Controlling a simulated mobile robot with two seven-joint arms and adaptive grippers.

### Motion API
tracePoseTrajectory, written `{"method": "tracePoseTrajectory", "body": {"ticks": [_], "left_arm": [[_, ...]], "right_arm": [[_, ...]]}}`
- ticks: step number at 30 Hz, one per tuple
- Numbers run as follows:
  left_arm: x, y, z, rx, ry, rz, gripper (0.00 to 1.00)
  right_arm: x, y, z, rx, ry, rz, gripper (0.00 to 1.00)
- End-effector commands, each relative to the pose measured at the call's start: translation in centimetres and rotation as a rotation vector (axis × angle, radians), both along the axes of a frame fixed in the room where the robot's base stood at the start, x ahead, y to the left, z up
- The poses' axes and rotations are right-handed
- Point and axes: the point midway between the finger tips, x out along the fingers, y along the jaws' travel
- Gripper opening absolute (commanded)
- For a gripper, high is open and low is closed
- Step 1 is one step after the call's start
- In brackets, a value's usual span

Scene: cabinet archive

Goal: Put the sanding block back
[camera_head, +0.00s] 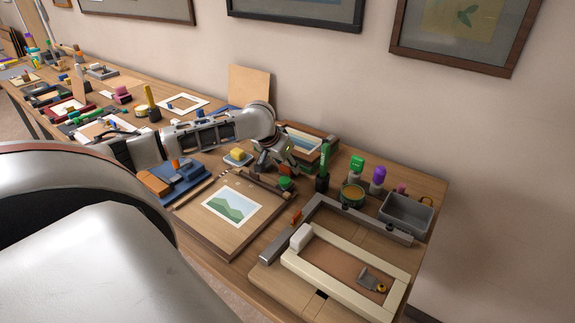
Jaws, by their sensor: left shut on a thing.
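My left arm reaches in from the left over the workbench. Its gripper (274,162) points down beyond the far edge of a board with a green landscape picture (233,207). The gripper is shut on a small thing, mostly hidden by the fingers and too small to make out. I cannot tell for sure which thing is the sanding block. An orange-brown block (154,183) lies at the left end of a blue tray (188,187). A pale block (301,237) sits on the corner of a cream frame (340,285). My right gripper is not in view.
A green-topped dark bottle (322,174), a round tin (352,195) and a grey bin (406,215) stand to the right of the gripper. The bench's far left is crowded.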

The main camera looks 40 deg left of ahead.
Motion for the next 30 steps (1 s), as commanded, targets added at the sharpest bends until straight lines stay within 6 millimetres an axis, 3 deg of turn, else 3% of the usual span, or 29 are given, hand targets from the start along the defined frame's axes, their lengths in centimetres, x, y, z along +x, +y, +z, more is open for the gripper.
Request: {"method": "tracePoseTrajectory", "body": {"ticks": [9, 10, 12, 23, 30], "left_arm": [[0.0, 0.0, -0.2, -0.001, 0.000, 0.000, 0.14], [0.0, 0.0, -0.3, -0.001, 0.000, 0.000, 0.37], [0.0, 0.0, -0.2, -0.001, 0.000, 0.000, 0.51], [0.0, 0.0, 0.0, 0.000, -0.001, 0.000, 0.51], [-1.4, 0.0, 2.6, 0.005, -0.003, -0.002, 0.51]], "right_arm": [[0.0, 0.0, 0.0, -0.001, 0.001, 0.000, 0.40], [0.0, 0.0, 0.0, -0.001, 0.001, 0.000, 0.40], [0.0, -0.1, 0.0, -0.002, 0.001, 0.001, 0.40], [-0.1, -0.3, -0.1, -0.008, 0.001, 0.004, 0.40], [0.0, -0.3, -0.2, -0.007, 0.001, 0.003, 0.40]]}}
